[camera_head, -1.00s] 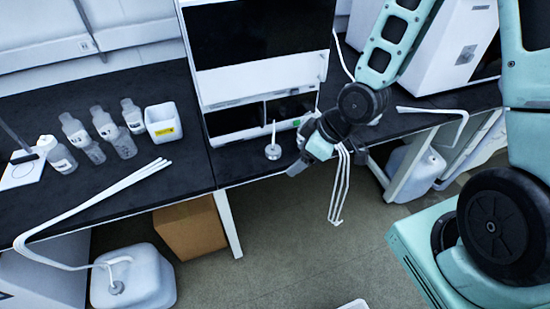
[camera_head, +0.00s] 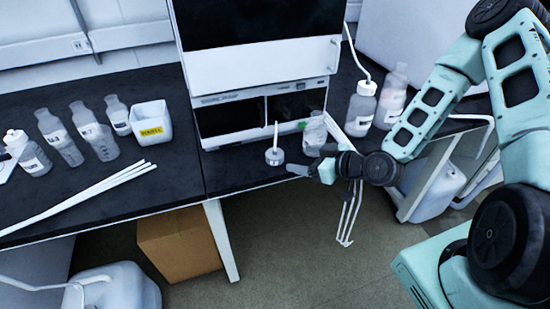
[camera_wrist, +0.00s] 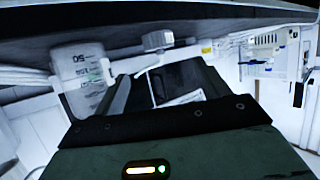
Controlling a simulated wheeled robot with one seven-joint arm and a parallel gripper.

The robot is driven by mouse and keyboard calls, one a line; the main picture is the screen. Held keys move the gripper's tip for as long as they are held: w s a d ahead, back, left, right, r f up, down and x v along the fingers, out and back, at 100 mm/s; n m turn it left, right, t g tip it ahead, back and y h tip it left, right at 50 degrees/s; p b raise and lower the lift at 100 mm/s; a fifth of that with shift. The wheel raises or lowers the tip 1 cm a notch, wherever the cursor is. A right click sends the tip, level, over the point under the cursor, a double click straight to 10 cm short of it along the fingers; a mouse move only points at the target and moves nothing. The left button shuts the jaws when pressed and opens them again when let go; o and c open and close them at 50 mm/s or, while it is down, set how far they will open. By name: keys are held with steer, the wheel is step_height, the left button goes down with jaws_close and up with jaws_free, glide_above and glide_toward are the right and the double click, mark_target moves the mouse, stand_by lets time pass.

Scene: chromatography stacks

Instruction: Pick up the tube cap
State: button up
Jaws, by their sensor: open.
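The tube cap (camera_head: 274,156) is a small grey-white round cap with a thin white tube standing up from it. It sits upright on the dark bench near the front edge, before the white instrument. My gripper (camera_head: 308,160) is open and empty, just right of the cap and low over the bench edge. In the wrist view the cap (camera_wrist: 158,41) hangs upside down beyond my open gripper (camera_wrist: 165,78), roughly in line with the gap between the fingers. The cap appears apart from the fingers.
A clear bottle (camera_head: 315,132) stands close behind my gripper. A tubed bottle (camera_head: 361,108) and another bottle (camera_head: 390,97) stand further right. The white instrument (camera_head: 262,105) rises behind the cap. Several bottles and a white bin (camera_head: 151,121) stand left. The bench between bin and cap is mostly clear.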

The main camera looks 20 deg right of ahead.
mark_target(277, 154)
steer(key=p+x, duration=0.1)
steer(key=x, duration=1)
steer(key=shift+w+f+p, duration=0.15)
steer(key=shift+w+p, duration=0.15)
steer(key=shift+p, duration=0.05)
steer(key=c, duration=1.1)
